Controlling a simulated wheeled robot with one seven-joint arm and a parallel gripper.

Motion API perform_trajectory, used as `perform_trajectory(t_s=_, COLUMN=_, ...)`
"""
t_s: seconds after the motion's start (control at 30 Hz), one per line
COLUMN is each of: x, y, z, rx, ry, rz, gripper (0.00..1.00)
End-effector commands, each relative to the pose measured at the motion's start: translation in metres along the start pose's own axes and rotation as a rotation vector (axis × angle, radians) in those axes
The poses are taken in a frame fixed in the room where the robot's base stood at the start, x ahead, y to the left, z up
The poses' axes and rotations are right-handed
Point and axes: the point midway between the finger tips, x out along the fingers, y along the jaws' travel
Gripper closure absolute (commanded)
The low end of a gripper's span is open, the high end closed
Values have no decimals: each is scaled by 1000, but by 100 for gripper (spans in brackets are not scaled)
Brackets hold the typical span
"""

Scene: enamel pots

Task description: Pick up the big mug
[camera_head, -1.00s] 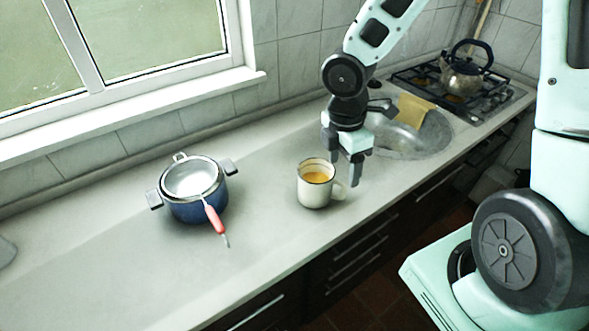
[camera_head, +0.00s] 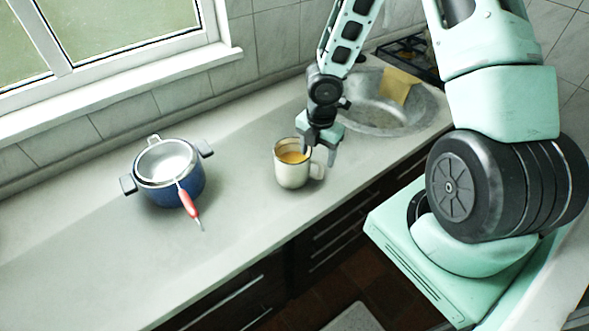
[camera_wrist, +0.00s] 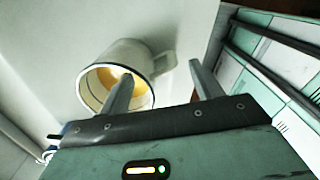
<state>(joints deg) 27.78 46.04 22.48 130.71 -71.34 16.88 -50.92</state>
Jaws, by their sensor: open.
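The big mug (camera_head: 290,172) is cream-white with a dark rim and orange-yellow contents, upright on the counter. Its handle points right in the head view. My gripper (camera_head: 320,155) is open at the mug's upper right side, near rim and handle. In the wrist view the mug (camera_wrist: 138,62) lies just beyond the fingers of my gripper (camera_wrist: 163,85). The left finger overlaps the mug's opening in the picture and the right finger is beyond the handle. I cannot tell whether either finger touches the mug.
A blue pot (camera_head: 172,190) with a strainer (camera_head: 165,160) and its red handle (camera_head: 188,203) on top stands to the left. A sink (camera_head: 365,112) with a yellow cloth (camera_head: 398,85) is behind on the right. The counter (camera_head: 110,255) is clear in front.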

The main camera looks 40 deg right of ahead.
Motion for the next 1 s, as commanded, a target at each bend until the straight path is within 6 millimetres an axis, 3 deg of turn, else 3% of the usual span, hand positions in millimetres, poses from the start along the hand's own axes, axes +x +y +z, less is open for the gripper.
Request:
perform_trajectory(t_s=0.27, x=22, y=0, z=0, rx=0, ry=0, rz=0, gripper=35)
perform_trajectory(t_s=0.6, x=64, y=-2, z=-3, rx=1, ry=1, rz=-1, gripper=35)
perform_trajectory(t_s=0.9, x=66, y=-1, z=-2, rx=1, ry=-1, rz=1, gripper=35)
perform_trajectory(t_s=1.0, x=66, y=-2, z=-2, rx=1, ry=-1, rz=1, gripper=63)
